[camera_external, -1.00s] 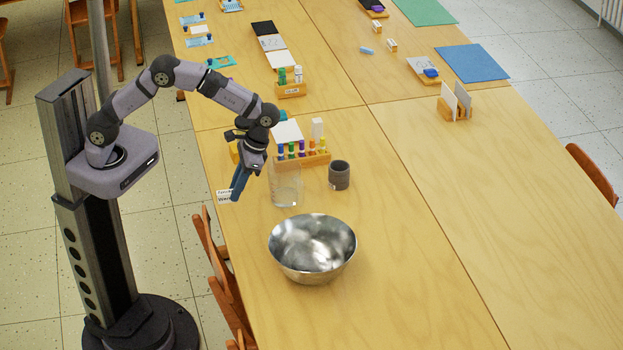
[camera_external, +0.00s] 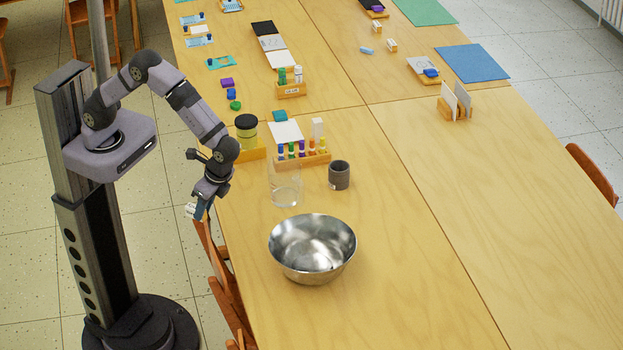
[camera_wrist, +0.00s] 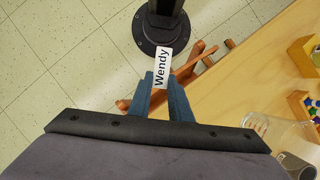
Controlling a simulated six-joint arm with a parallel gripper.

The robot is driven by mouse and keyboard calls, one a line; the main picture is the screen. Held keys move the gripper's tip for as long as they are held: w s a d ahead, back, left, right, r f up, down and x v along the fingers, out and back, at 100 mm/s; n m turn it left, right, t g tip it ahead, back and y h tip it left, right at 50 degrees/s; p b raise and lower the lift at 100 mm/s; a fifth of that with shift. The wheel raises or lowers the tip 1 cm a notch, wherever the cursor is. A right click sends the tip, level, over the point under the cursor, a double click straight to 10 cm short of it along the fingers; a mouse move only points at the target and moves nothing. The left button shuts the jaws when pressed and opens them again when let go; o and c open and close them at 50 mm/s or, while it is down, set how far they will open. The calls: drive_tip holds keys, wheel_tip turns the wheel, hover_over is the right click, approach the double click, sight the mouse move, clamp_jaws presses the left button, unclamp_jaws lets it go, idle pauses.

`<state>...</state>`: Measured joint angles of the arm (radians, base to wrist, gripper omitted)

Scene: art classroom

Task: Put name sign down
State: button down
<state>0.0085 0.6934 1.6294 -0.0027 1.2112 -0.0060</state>
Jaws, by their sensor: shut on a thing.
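The name sign (camera_wrist: 161,68) is a small white card with "Wendy" in black letters. In the wrist view it sits between the blue fingertips of my gripper (camera_wrist: 160,90), which is shut on it. In the external view my gripper (camera_external: 201,208) points down at the left edge of the near table, over or just past that edge. There the sign (camera_external: 191,209) is a small pale patch beside the fingertips, mostly hidden. The wrist view shows floor, my base and a wooden chair below the sign.
A steel bowl (camera_external: 312,262), a clear glass jar (camera_external: 286,190) and a grey cup (camera_external: 339,175) stand on the table (camera_external: 420,240). A rack of coloured bottles (camera_external: 318,160) is behind them.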

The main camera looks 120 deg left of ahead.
drive_tip(key=d, duration=0.7)
drive_tip(key=w+a+n+t+h+b, duration=0.1)
drive_tip(key=w+a+n+t, duration=0.1)
drive_tip(key=w+n, duration=0.5)
drive_tip(key=w+a+r+n+t+h+b, duration=0.1)
drive_tip(key=w+a+n+t, duration=0.1)
drive_tip(key=w+n, duration=0.6)
drive_tip(key=w+a+r+n+t+h+b, duration=0.1)
drive_tip(key=w+a+n+t+h, duration=0.1)
drive_tip(key=w+n, duration=0.5)
drive_tip(key=shift+w+a+r+n, duration=0.2)
drive_tip(key=shift+w+a+n, duration=0.2)
drive_tip(key=shift+a, duration=0.3)
drive_tip(key=w+a+f+n+t+y+p, duration=0.1)
drive_tip(key=w+a+n+t+y+p, duration=0.15)
drive_tip(key=a+n, duration=0.75)
drive_tip(key=w+a+f+n+t+y+p, duration=0.1)
drive_tip(key=w+a+n+y+p, duration=0.15)
drive_tip(key=a, duration=1.35)
drive_tip(key=shift+n+g+h, duration=0.25)
drive_tip(key=shift+n+h, duration=0.1)
drive_tip(key=shift+h, duration=0.15)
wheel_tip(320, 180, down, 6)
drive_tip(key=b, duration=0.3)
drive_tip(key=shift+s+a, duration=0.1)
drive_tip(key=shift+s, duration=0.05)
drive_tip(key=shift+f+b, duration=0.15)
drive_tip(key=shift+b, duration=0.35)
wheel_tip(320, 180, down, 4)
drive_tip(key=b, duration=0.5)
